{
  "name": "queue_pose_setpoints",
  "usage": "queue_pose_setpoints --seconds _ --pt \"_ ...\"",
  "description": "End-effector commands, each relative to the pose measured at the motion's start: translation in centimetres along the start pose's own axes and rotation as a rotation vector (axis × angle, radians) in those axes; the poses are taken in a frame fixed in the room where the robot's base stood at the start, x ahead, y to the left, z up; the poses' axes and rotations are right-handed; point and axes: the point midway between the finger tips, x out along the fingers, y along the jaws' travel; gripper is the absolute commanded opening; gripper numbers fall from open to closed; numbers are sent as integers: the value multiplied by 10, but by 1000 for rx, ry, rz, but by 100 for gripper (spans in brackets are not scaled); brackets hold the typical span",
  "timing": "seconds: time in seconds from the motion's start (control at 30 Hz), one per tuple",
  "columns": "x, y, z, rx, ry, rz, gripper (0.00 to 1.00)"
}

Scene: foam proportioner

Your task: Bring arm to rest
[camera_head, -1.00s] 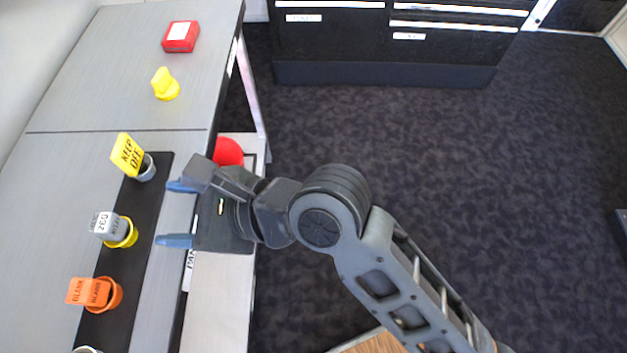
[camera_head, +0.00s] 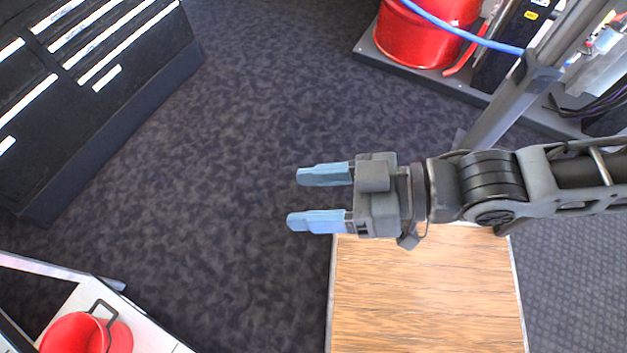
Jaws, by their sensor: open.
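My gripper (camera_head: 311,199) is in the middle of the head view, at the end of my arm, which reaches in from the right edge. Its two blue fingertips are spread apart and point left. Nothing is between them. Dark carpet (camera_head: 230,150) lies below the fingertips. The gripper's body and wrist are above the far edge of a wood-topped surface (camera_head: 430,300).
A black drawer cabinet (camera_head: 90,110) stands at the upper left. A red drum (camera_head: 425,35) with a blue hose (camera_head: 460,32) stands on a grey base at the upper right. A red object (camera_head: 85,335) with a handle is at the lower left. The carpet between is clear.

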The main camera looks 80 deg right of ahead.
Motion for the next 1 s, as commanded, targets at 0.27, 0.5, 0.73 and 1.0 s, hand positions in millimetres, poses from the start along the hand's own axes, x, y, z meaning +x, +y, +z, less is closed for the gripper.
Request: queue_pose_setpoints --seconds 0.27,0.5,0.73,1.0 --pt "-23 3 -12 -205 24 20 64" --pt "-22 2 -12 -202 24 19 64" --pt "-22 2 -11 -201 24 19 64" --pt "-22 2 -11 -200 24 19 44"
